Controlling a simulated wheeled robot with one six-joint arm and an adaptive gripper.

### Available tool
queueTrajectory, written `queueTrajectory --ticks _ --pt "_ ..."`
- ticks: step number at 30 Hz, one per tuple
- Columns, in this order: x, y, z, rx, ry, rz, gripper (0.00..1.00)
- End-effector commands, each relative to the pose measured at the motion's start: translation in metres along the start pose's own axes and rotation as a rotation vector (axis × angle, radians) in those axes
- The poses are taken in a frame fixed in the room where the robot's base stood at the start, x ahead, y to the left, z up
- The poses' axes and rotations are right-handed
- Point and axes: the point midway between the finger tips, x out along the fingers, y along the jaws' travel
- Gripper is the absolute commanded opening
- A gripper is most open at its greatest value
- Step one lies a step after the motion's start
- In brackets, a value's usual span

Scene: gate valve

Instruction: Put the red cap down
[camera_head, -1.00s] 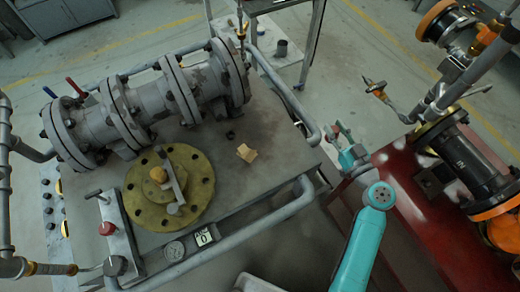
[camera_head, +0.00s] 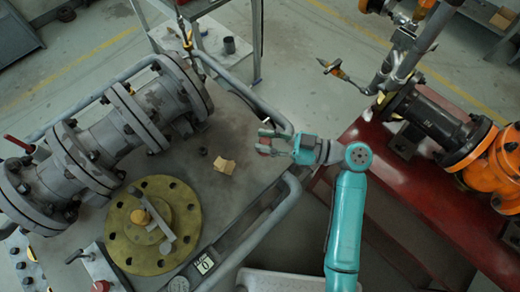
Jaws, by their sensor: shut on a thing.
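My gripper (camera_head: 266,143) points left at the end of my teal arm, above the right side of the grey table (camera_head: 232,205). It is shut on a small dark red thing, seemingly the red cap (camera_head: 264,148). The fingers partly hide it, and it is too small to make out well. It looks held above the table near its right rail; I cannot tell the exact height.
A brass flange (camera_head: 125,243) lies at the table's lower left, below a grey flanged pipe (camera_head: 105,140). A small tan block (camera_head: 224,166) and a dark nut (camera_head: 203,151) lie left of my gripper. Rails (camera_head: 258,215) edge the table. A red bench (camera_head: 425,195) stands right.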

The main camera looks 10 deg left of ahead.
Motion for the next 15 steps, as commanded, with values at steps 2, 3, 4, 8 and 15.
queueTrajectory --ticks 2,3,4,8,15 --pt "0.000 0.000 0.014 0.004 0.000 0.000 0.00" --pt "0.000 0.000 0.019 0.003 0.000 0.001 0.00" --pt "0.000 0.000 0.023 0.003 0.000 0.001 0.00" --pt "0.000 0.000 0.031 0.001 0.000 0.001 0.00" --pt "0.000 0.000 0.057 0.003 0.000 0.001 0.00"
